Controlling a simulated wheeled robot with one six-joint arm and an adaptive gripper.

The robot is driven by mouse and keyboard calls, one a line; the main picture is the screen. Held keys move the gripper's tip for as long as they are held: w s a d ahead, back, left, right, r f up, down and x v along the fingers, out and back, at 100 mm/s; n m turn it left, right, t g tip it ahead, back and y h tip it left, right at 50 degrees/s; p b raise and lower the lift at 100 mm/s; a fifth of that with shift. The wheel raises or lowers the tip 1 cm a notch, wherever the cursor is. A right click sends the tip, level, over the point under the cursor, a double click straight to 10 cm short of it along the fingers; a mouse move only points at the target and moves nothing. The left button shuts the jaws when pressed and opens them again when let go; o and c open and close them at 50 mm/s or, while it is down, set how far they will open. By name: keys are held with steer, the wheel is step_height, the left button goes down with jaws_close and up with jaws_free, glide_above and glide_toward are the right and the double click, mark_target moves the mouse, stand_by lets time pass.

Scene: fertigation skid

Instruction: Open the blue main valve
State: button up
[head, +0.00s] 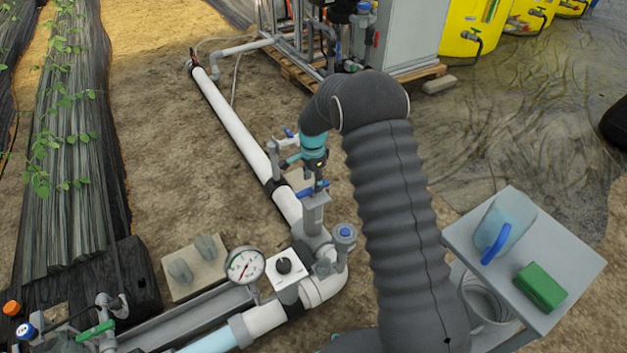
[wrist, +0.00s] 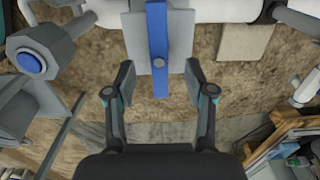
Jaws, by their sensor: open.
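The blue main valve handle (head: 305,191) sits on a grey valve body (head: 315,214) on the white pipe line in the head view. In the wrist view the blue handle (wrist: 158,50) is a straight bar with a grey pivot, lying across the line of the white pipe. My gripper (head: 318,174) is pointed down just above the valve. In the wrist view my gripper (wrist: 159,82) is open and empty, with one finger on each side of the handle's near end. Neither finger visibly touches it. I cannot tell whether the fingertips reach handle depth.
A pressure gauge (head: 245,265), a white box with a black knob (head: 284,267) and a blue-capped fitting (head: 343,236) crowd the pipe near the valve. A grey cart (head: 572,262) carries a jug (head: 505,225) and a green block (head: 540,287). Bare soil lies left of the pipe.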

steer(key=shift+f, duration=0.1)
stand_by(0.3)
steer(key=shift+f+b, duration=1.4)
steer(key=shift+f, duration=0.8)
